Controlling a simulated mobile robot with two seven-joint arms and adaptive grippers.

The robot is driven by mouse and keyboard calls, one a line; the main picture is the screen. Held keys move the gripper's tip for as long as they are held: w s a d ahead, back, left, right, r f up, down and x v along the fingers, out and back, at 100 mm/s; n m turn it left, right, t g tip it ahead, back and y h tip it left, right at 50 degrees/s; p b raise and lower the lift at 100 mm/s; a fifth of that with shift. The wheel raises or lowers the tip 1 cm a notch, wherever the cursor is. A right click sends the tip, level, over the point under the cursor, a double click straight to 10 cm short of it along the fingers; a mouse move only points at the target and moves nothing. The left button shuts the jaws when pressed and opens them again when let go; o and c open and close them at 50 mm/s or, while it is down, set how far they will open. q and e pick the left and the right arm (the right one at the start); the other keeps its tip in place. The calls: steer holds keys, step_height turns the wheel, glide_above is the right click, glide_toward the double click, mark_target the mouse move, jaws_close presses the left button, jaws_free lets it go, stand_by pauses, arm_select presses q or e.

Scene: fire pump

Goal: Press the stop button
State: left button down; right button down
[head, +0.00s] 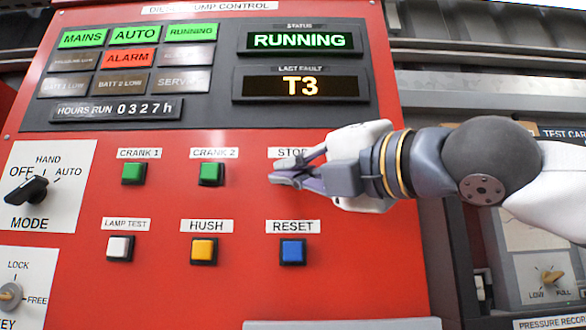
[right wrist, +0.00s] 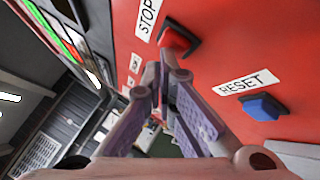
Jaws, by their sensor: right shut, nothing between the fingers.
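The red stop button (right wrist: 177,39) shows in the right wrist view, on the red panel beside its STOP label (right wrist: 149,16). In the head view my right gripper covers the button; part of the STOP label (head: 289,152) shows above it. My right gripper (head: 280,174) comes in from the right, shut and empty, with its fingertips in front of the panel. In the right wrist view its fingertips (right wrist: 164,68) are close by the button's edge. I cannot tell whether they touch it. My left gripper is not in view.
The blue RESET button (head: 292,251) is below the gripper. The green CRANK 2 button (head: 211,174) is to its left, with the yellow HUSH button (head: 204,251) lower left. The mode knob (head: 28,190) is at the far left. The status display (head: 300,41) reads RUNNING.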

steer(key=shift+w, duration=0.2)
steer(key=shift+s, duration=0.15)
stand_by(0.4)
arm_select(q)
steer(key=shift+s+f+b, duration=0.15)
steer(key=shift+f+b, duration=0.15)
steer(key=shift+b, duration=0.05)
arm_select(e)
steer(key=shift+s, duration=0.85)
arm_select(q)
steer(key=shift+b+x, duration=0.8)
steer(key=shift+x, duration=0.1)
arm_select(e)
steer(key=s, duration=0.5)
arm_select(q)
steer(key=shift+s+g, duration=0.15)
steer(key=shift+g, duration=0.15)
arm_select(e)
steer(key=shift+w, duration=0.1)
